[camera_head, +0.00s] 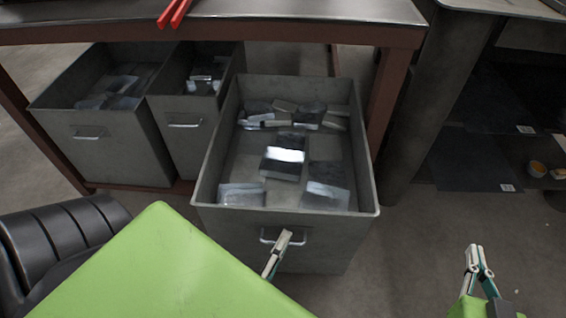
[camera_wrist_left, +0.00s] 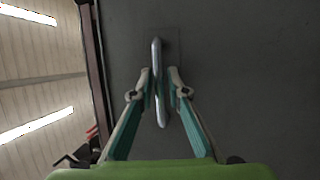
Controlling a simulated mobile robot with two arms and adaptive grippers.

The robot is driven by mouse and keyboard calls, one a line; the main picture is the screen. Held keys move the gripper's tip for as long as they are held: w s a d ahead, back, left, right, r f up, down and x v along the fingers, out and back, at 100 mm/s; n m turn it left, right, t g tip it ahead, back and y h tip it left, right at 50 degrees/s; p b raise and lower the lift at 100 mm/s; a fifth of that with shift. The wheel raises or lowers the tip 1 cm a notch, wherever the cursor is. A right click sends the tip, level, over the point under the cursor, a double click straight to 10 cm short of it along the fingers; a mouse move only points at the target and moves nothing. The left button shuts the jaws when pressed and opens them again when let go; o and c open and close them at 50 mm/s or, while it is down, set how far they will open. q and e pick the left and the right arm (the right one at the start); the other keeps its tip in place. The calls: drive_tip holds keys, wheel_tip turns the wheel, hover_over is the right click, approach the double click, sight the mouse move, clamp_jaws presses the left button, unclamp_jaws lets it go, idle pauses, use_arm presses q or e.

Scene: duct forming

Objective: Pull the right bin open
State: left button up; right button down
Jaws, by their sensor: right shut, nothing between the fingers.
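The right bin (camera_head: 211,160) is a grey metal box, pulled well out in front of the table and the other bins. It holds several dark and shiny metal pieces. Its front handle (camera_head: 266,239) is a small metal bar, also seen upright in the left wrist view (camera_wrist_left: 158,90). My left gripper (camera_head: 283,240) is at this handle. In the left wrist view, its fingers (camera_wrist_left: 159,78) close in on both sides of the bar. My right gripper (camera_head: 478,257) is shut and empty, low at the right, apart from the bin.
Two more grey bins, the left one (camera_head: 105,150) and the middle one (camera_head: 190,145), stand under the table (camera_head: 230,30). Red-handled pliers (camera_head: 175,12) lie on the table. A grey column (camera_head: 420,120) and dark sheets (camera_head: 470,160) are at the right. The floor right of the bin is clear.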

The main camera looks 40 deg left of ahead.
use_arm(q)
drive_tip(key=v, duration=1.2)
idle(0.3)
